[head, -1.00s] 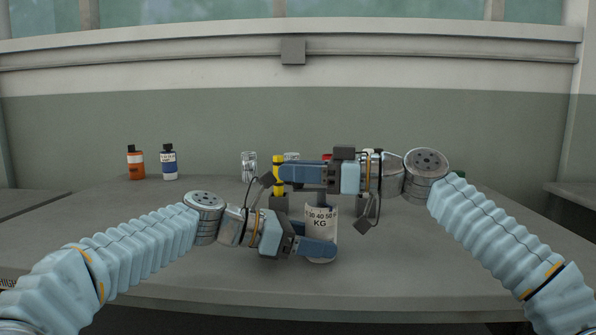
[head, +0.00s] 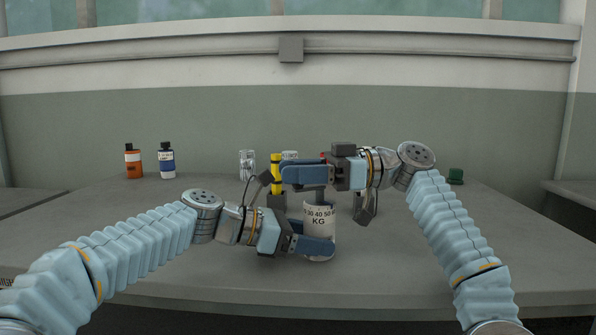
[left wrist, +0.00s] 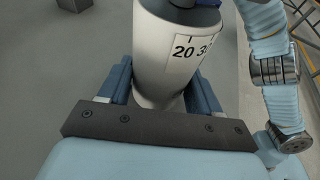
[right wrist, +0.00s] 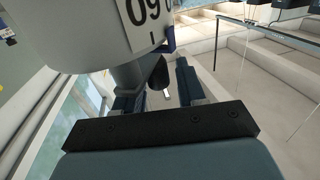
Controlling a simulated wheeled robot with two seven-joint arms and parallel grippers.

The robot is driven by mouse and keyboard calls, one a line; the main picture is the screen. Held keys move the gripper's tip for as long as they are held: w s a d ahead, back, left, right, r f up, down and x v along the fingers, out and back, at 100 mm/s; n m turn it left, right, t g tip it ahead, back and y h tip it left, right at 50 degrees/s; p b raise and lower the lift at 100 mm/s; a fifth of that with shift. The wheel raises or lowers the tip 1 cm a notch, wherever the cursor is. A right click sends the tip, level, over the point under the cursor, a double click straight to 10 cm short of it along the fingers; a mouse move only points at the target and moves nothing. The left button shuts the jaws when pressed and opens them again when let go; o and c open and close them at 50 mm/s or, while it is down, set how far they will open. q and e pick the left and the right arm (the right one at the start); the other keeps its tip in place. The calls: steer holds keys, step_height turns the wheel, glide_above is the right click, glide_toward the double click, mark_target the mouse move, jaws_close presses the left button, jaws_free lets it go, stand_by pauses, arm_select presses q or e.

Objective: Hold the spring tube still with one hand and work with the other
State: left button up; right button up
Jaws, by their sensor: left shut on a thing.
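The spring tube (head: 319,219), a pale cylinder with a printed number scale and "KG", stands upright near the table's front middle. My left gripper (head: 318,247) is shut on its lower part; the left wrist view shows a finger on each side of the tube (left wrist: 160,60). My right gripper (head: 300,174) is level just above the tube's top, fingers pointing left. In the right wrist view its fingers (right wrist: 160,95) stand apart, with a grey stem and dark knob (right wrist: 158,72) between them and a visible gap at one finger. The tube's top is partly hidden.
A green item (head: 455,177) is back right.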

steer(key=shift+o, duration=0.2)
steer(key=shift+w+t, duration=0.1)
steer(key=shift+t, duration=0.2)
steer(key=shift+r+m+t, duration=0.1)
steer(key=shift+m+t, duration=0.2)
steer(key=shift+m, duration=0.1)
steer(key=w+d+r+m+t+h, duration=0.1)
steer(key=d+t, duration=0.6)
steer(key=d, duration=0.8)
steer(key=w+d+r+m+t+h, duration=0.1)
steer(key=d+r+m+t+h, duration=0.3)
steer(key=d, duration=1)
steer(key=shift+d+r+m+t+h, duration=0.35)
steer(key=shift+m+t, duration=0.65)
steer(key=shift+t, duration=0.9)
